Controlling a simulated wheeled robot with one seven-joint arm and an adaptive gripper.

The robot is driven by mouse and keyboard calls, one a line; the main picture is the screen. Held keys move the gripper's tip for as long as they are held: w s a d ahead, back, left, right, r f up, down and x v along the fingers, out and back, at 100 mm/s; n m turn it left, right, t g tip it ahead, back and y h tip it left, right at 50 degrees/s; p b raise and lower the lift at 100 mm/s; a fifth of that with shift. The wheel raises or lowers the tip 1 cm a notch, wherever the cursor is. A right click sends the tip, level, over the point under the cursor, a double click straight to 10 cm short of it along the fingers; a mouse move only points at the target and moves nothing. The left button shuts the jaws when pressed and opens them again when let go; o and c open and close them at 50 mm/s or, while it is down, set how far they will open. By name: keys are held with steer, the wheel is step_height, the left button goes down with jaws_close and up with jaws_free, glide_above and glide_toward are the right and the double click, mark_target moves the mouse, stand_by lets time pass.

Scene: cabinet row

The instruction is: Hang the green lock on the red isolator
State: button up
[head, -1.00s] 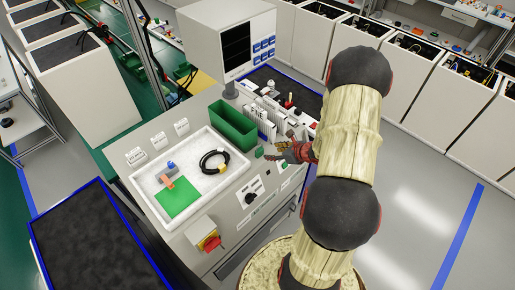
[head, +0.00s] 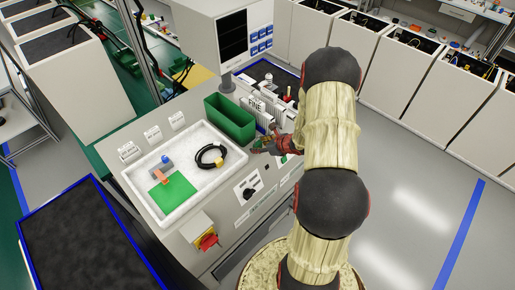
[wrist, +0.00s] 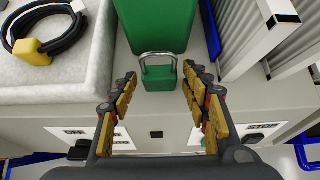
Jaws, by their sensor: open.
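The green lock (wrist: 159,77) stands on the grey panel top, its silver shackle up, just in front of a green bin. My gripper (wrist: 159,82) is open, with one yellow-padded finger on each side of the lock and a gap to both. In the head view my gripper (head: 264,147) is beside the green bin's near corner and largely hides the lock. The red isolator (head: 208,241) is a red knob on a yellow plate, on the front of the panel at lower left, well away from my gripper.
The green bin (head: 231,117) is close behind the lock. A white tray (head: 150,200) at left holds a green sheet and a coiled black cable (head: 211,155). Pale upright modules (wrist: 236,35) stand close to the right of my gripper. A selector knob (head: 250,188) is on the sloping front.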

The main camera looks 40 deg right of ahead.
steer(key=c, duration=0.8)
stand_by(0.6)
steer(key=shift+r, duration=0.15)
steer(key=shift+c, duration=0.2)
step_height(320, 180, up, 10)
steer(key=p, duration=0.6)
